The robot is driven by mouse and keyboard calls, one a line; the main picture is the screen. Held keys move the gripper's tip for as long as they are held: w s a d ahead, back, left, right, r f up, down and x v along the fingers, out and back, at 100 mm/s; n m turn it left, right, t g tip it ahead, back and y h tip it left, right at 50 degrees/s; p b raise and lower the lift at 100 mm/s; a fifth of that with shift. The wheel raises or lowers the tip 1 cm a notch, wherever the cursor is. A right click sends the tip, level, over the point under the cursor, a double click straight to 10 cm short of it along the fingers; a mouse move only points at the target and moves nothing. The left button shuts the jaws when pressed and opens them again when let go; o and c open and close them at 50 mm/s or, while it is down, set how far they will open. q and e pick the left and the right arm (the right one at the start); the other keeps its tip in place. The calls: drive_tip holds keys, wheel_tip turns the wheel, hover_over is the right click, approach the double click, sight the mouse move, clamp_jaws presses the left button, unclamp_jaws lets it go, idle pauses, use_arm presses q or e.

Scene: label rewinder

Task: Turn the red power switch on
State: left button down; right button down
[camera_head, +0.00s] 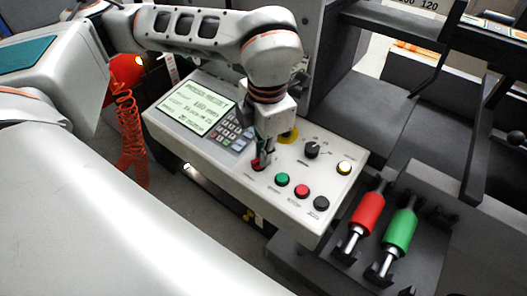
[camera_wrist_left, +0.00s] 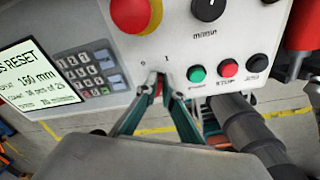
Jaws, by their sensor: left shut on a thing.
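The red power switch (camera_head: 257,166) sits on the white control panel (camera_head: 230,170), beside the green button (camera_head: 282,179). In the left wrist view the switch (camera_wrist_left: 158,86) shows as a small red part between my fingertips, below the marks 0 and 1. My left gripper (camera_head: 263,153) reaches down to the panel from above. In the left wrist view its green fingers (camera_wrist_left: 158,94) close in on the switch from both sides and are shut on it. The fingers hide much of the switch, so I cannot tell which mark it points to. My right gripper is not in view.
Near the switch are a red emergency stop on a yellow base (camera_wrist_left: 133,12), a black knob (camera_head: 312,150), and red (camera_head: 302,191) and black (camera_head: 321,203) buttons. A lit screen (camera_head: 197,103) and keypad are at left. Red (camera_head: 368,212) and green (camera_head: 400,230) rollers lie at right.

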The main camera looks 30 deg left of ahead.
use_arm(q)
drive_tip(key=shift+r, duration=0.1)
idle(0.3)
drive_tip(key=c, duration=2.2)
unclamp_jaws()
drive_tip(key=r, duration=1.2)
drive_tip(key=shift+s+d, duration=0.2)
drive_tip(key=shift+d, duration=0.15)
drive_tip(key=shift+f, duration=0.1)
